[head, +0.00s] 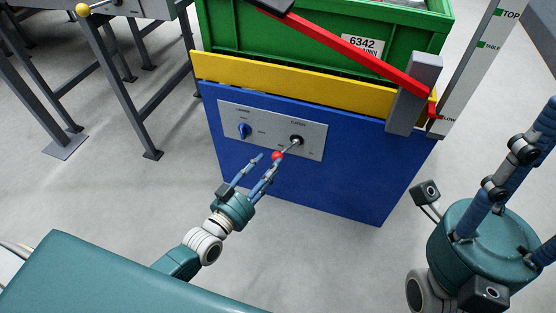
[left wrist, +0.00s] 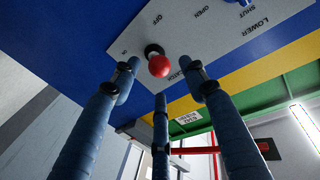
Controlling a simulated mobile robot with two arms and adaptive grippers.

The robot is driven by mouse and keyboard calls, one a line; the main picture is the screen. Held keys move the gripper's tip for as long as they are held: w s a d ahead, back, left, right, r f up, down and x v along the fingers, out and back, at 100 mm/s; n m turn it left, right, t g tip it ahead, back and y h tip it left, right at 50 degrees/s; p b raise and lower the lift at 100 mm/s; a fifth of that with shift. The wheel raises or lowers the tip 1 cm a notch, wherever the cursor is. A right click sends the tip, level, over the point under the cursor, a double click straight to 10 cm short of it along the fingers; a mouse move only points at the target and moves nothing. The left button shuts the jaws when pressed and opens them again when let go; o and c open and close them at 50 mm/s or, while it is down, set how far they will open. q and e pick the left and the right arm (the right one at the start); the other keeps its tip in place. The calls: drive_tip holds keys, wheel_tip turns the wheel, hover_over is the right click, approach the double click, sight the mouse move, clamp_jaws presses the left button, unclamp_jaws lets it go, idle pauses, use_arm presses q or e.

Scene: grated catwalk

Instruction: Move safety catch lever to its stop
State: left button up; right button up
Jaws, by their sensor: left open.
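A small lever with a red ball end (head: 277,155) sticks out of the grey panel (head: 229,117) on the blue front, at the panel's right side. The lever slants down and left from its dark round base. My left gripper (head: 267,161) is open, with its fingertips close to the ball. In the left wrist view the red ball (left wrist: 159,66) shows in the space between the blue fingers (left wrist: 160,95), near their tips. I cannot tell whether any finger touches it. My right gripper (head: 505,185) is at the lower right, away from the panel; its fingertips are not clearly visible.
A blue knob (head: 243,130) sits left of the lever on the same panel. Above are a yellow board (head: 290,78), a green crate (head: 225,32) and a sloping red bar (head: 345,48) meeting a grey block (head: 413,95). Open floor lies left of the blue front.

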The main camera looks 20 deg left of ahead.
sight(274, 160)
use_arm(q)
drive_tip(key=b+x, duration=0.1)
drive_tip(key=x, duration=0.4)
drive_tip(key=shift+w, duration=0.15)
clamp_jaws()
